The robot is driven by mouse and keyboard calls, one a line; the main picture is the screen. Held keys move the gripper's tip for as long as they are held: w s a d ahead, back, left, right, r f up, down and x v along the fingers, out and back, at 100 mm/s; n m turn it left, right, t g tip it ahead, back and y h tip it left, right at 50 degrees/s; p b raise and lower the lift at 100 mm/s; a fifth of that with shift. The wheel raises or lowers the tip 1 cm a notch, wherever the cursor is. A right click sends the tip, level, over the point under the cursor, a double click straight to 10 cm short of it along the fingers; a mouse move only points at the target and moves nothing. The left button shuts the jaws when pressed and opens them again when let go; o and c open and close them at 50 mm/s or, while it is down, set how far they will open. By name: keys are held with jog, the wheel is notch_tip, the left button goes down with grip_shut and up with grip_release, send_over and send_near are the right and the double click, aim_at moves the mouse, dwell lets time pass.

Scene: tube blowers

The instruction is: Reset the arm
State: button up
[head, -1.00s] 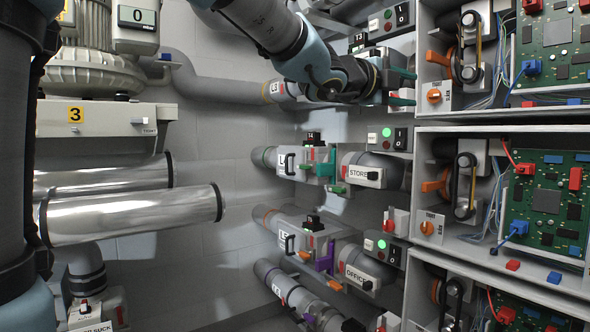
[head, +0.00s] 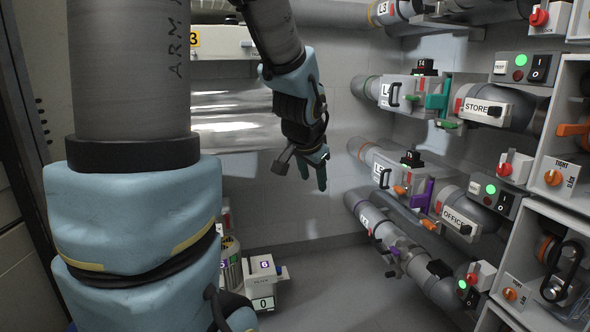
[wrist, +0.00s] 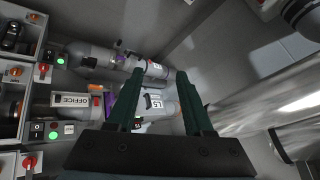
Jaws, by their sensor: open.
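My gripper (head: 313,172) hangs at the end of my arm in the middle of the head view, pointing down in front of the grey wall. In the wrist view its two dark green fingers (wrist: 165,100) are parallel and apart, with nothing between them. Beyond the fingers, the L5 pipe unit (wrist: 154,103) shows at a distance. My arm's large upper links fill the left of the head view and are bent, with the forearm hanging from the top.
Pipe units marked L4 (head: 408,92), L5 (head: 395,168) and OFFICE (head: 462,222) line the wall to the right. Open cabinets (head: 560,165) stand at the far right. A box with a 0 display (head: 262,285) stands low behind my arm. The grey floor (head: 340,290) is clear.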

jog(key=s+a+f+n+g+y+p, duration=0.1)
jog(key=s+a+f+n+g, duration=0.25)
jog(key=s+a, duration=0.25)
jog(key=s+a+f+n+g+y, duration=0.1)
jog(key=s+a+f+n+g, duration=0.1)
jog(key=s+a+f+n, duration=0.4)
notch_tip(320, 180, up, 19)
jog(key=d+m+p, duration=0.1)
jog(key=p, duration=1.7)
jog(key=shift+s+r+m, duration=0.2)
jog(key=shift+m, duration=0.15)
